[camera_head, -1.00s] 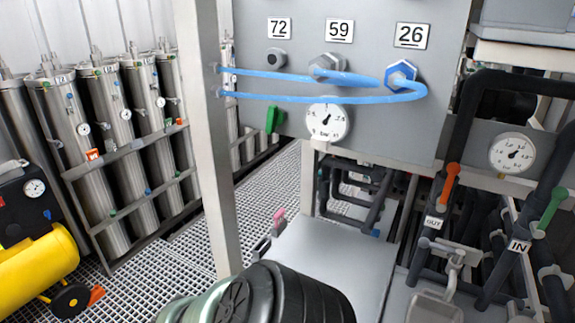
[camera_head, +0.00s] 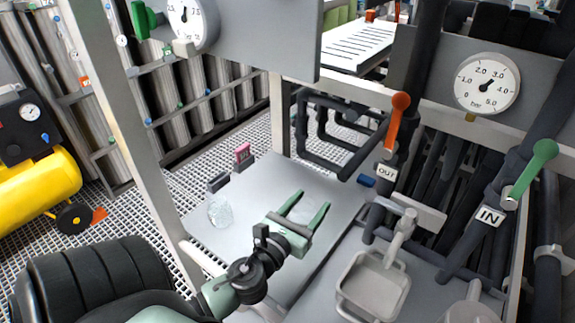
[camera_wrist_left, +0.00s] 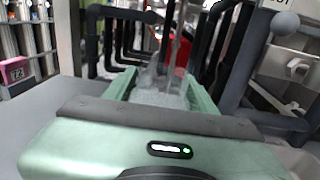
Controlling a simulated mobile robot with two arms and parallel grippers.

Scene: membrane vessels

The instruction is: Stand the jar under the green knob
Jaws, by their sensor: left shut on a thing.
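My left gripper (camera_head: 305,211) has its green fingers around a clear jar (camera_head: 301,213), above the grey bench top (camera_head: 262,255). In the left wrist view the clear jar (camera_wrist_left: 160,92) is between the two fingers (camera_wrist_left: 162,95); its lower part is hidden by the gripper body. A green knob (camera_head: 533,167) sits on the pipe labelled IN at the right, away from the jar. Another green handle (camera_head: 142,20) is at the upper left, beside a gauge. My right gripper does not show.
Another clear object (camera_head: 221,210) is on the bench to the left, beside a pink tag (camera_head: 242,154). An orange knob (camera_head: 398,108) sits on the OUT pipe. A grey square basin (camera_head: 373,285) is right of the gripper. A post (camera_head: 150,170) stands at left.

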